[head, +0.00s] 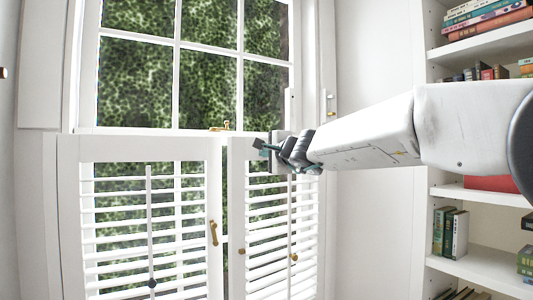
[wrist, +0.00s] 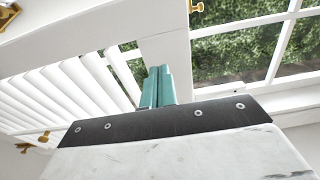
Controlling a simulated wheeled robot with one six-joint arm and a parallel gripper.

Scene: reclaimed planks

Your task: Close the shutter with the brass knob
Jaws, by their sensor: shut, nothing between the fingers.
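The right shutter (head: 236,180) has white slats, a brass knob (head: 294,257) on its tilt rod and a small brass knob (head: 242,251) on its left stile. It looks narrower than the left shutter and turned at an angle, with a gap between them. My gripper (head: 262,146) is at the top of the right shutter, near its upper rail. Its teal fingers (wrist: 157,86) are together and empty. In the wrist view they overlap the white shutter frame (wrist: 168,52); I cannot tell whether they touch it.
The left shutter (head: 72,225) has a brass handle (head: 213,232) and a dark knob (head: 152,283). A brass latch (head: 222,126) sits on the window sash above. Bookshelves (head: 480,190) stand at the right, behind my arm. White wall (head: 375,240) lies between.

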